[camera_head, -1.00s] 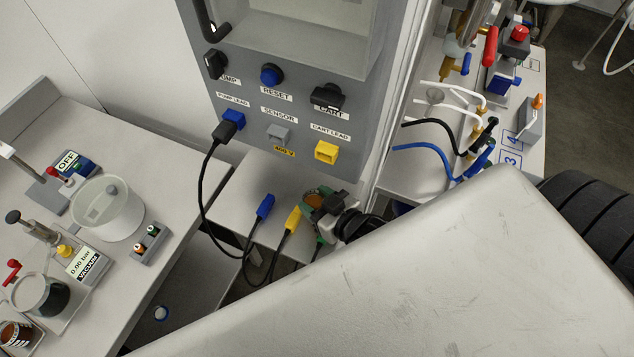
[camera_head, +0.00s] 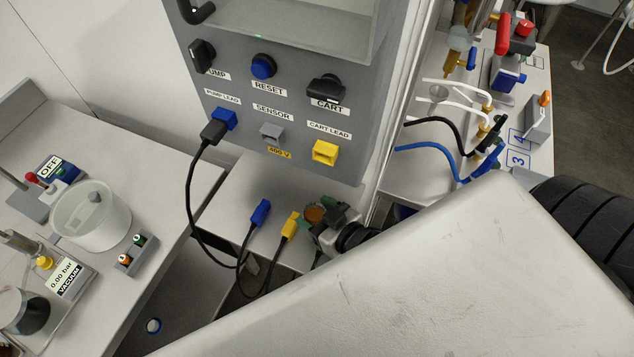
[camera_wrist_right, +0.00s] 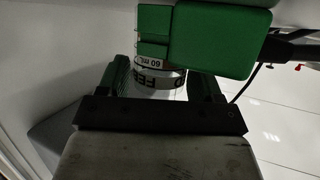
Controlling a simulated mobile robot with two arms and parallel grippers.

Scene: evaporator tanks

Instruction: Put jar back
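A small jar (camera_wrist_right: 160,82) with a "FEED" and "60 mL" label sits between the green fingers of my right gripper (camera_wrist_right: 161,88) in the right wrist view. In the head view the jar shows its round orange-brown top (camera_head: 315,214), held in my right gripper (camera_head: 322,222) just below the grey control panel and above the low pale shelf. The fingers are shut on the jar's sides. My left gripper does not show in the head view.
A blue plug (camera_head: 260,212) and a yellow plug (camera_head: 290,227) with black cables are left of the jar. The control panel (camera_head: 300,110) stands close behind. The left bench holds a white tub (camera_head: 92,218) and a dark-filled beaker (camera_head: 24,312). Hoses crowd the right bench.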

